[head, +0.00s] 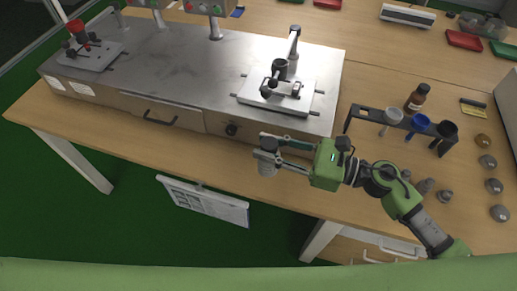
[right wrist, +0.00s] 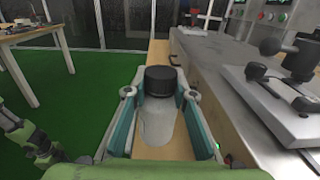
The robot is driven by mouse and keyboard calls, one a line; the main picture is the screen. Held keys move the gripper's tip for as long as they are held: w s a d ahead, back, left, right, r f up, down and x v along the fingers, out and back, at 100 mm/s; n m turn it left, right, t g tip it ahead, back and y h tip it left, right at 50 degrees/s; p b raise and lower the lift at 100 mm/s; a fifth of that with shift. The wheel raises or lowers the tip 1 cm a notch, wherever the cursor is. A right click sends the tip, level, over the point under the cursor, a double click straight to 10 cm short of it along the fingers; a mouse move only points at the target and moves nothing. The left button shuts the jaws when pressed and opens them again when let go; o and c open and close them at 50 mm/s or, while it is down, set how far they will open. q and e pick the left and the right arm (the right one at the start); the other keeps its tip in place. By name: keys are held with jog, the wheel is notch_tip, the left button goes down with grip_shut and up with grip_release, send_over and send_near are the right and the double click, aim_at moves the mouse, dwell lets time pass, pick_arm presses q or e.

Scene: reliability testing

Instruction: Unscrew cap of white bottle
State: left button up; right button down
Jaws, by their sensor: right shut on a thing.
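A whitish bottle (right wrist: 157,122) with a black ribbed cap (right wrist: 160,80) stands between the fingers of my right gripper (right wrist: 158,100) in the right wrist view. In the head view, my right gripper (head: 272,153) is shut on the bottle (head: 266,165) near the front edge of the wooden table, just in front of the metal test bench. The bottle looks upright in the wrist view, and the fingers hide its sides.
The metal bench (head: 195,60) with its test fixture (head: 280,85) lies behind the gripper. A dark rack (head: 402,122) with cups, a brown bottle (head: 417,97) and several metal weights (head: 494,186) are to the right. A sign board (head: 205,200) hangs below the table edge.

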jog(key=s+d+r+b, duration=0.2)
jog(key=s+d+r, duration=0.2)
jog(key=s, duration=0.3)
jog(key=shift+s+d+r, duration=0.25)
jog(key=shift+d+r, duration=0.1)
jog(key=shift+d, duration=0.55)
jog(key=c, duration=2.3)
grip_release()
jog(key=shift+c, duration=0.2)
grip_shut()
